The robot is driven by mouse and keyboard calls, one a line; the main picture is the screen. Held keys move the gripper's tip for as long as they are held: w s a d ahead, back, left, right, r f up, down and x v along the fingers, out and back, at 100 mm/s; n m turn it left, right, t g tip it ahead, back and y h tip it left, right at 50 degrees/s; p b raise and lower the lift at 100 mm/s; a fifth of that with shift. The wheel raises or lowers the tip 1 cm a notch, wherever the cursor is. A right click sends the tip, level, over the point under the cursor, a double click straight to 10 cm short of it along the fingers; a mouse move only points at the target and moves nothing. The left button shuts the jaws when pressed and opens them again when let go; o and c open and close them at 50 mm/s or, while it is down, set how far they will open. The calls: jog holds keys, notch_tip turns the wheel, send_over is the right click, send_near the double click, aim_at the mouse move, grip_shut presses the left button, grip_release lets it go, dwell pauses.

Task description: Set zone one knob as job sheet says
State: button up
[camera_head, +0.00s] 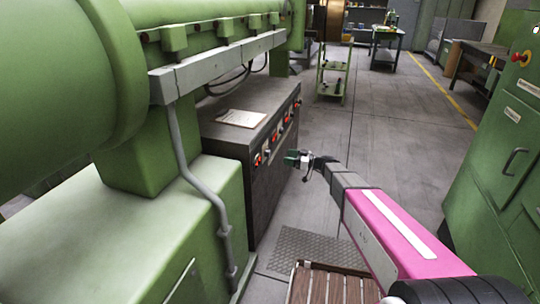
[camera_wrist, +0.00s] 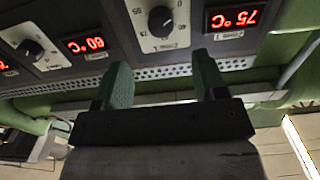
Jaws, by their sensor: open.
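The job sheet (camera_head: 241,118) lies flat on top of the dark control cabinet (camera_head: 225,138); its writing is too small to read. The cabinet's front carries a row of knobs and red displays. In the wrist view, which looks upside down, a black knob (camera_wrist: 160,21) sits on a white dial plate, with a red display (camera_wrist: 232,18) that seems to read 75°C beside it. A second knob (camera_wrist: 32,49) and a display (camera_wrist: 86,44) that seems to read 60°C are at left. My gripper (camera_wrist: 160,62) is open and empty, its green fingers apart from the nearer knob. In the head view my gripper (camera_head: 292,157) is before the panel's near end.
A large green extruder (camera_head: 70,60) stands at left, with a grey conduit (camera_head: 190,165) down its base. Green cabinets (camera_head: 505,150) stand at right. A green trolley (camera_head: 333,75) stands behind.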

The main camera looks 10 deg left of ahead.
aim_at(268, 153)
jog(key=a, duration=0.9)
jog(key=shift+w+a, duration=0.35)
jog(key=shift+a, duration=0.05)
jog(key=c, duration=0.9)
